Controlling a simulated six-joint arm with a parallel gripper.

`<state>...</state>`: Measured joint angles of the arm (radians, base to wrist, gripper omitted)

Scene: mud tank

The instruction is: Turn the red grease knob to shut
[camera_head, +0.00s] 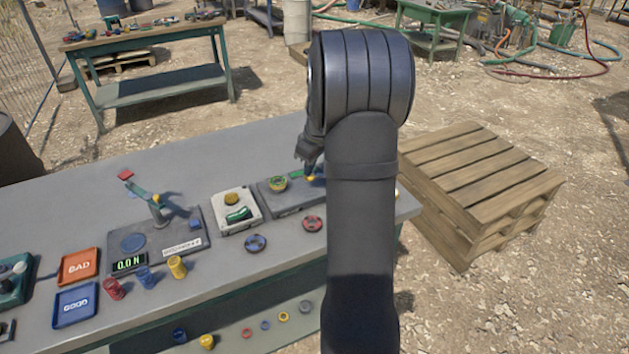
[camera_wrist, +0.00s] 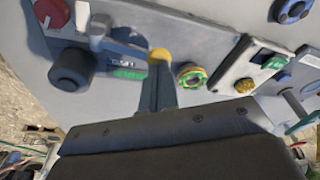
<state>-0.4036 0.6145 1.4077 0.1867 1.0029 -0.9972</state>
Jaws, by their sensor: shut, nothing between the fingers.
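A round red knob (camera_wrist: 51,14) with a small pale mark shows at the upper left of the wrist view, on the grey bench top. In the head view I cannot make it out; my arm covers that part of the bench. My gripper (camera_wrist: 158,66) is shut and empty, its fingers together. In the head view my gripper (camera_head: 310,172) points down over the grey panel behind my arm. The fingertips lie close to a yellow cap (camera_wrist: 160,54); I cannot tell whether they touch it. The red knob is to the left of the fingers in the wrist view, clearly apart.
A yellow-green ring (camera_wrist: 190,76) is close on the right. In the head view, a red handwheel (camera_head: 313,224) and blue handwheel (camera_head: 256,243) lie nearer the front edge. A pallet stack (camera_head: 480,175) stands right of the bench.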

